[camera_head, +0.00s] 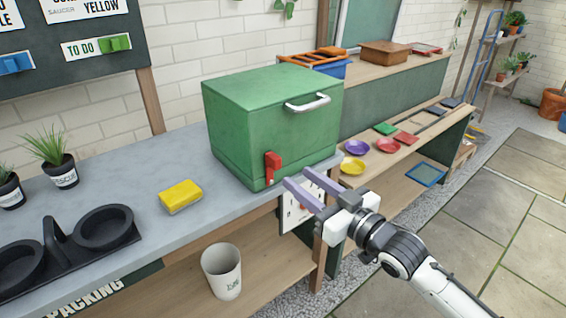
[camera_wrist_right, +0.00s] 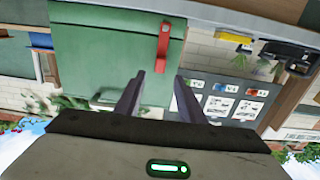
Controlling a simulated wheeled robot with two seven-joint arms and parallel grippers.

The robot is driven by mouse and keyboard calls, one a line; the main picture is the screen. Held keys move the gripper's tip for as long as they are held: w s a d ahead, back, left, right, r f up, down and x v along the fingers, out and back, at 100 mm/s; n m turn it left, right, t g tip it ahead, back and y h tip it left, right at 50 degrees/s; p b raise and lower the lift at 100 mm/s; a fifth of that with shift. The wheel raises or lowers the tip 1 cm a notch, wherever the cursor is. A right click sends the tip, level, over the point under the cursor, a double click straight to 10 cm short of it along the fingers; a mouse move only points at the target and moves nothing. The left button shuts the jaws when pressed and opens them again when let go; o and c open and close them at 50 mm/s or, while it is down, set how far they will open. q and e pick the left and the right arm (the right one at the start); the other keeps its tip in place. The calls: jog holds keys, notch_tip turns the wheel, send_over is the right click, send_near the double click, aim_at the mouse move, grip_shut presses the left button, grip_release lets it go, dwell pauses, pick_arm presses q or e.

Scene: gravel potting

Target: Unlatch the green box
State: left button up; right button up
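The green box (camera_head: 245,120) stands shut on the grey worktop, with a silver handle (camera_head: 307,103) on its upper front. A red latch (camera_head: 272,168) sits low on its front face, near the bottom edge. My right gripper (camera_head: 297,177) is open and empty just in front of the box, to the right of the latch and apart from it. In the right wrist view the green box (camera_wrist_right: 105,65) and the red latch (camera_wrist_right: 163,46) appear beyond the two fingers (camera_wrist_right: 158,80), the latch roughly in line with the gap between them. My left gripper is not in view.
A yellow sponge (camera_head: 181,195), a black two-cup holder (camera_head: 138,237) and potted plants (camera_head: 62,172) are on the worktop, left of the box. A white bin (camera_head: 222,270) stands on the shelf below. Coloured saucers (camera_head: 356,147) lie on a bench at right.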

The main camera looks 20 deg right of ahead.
aim_at(279, 164)
jog(key=x, duration=0.7)
jog(key=shift+w+f, duration=0.1)
grip_shut()
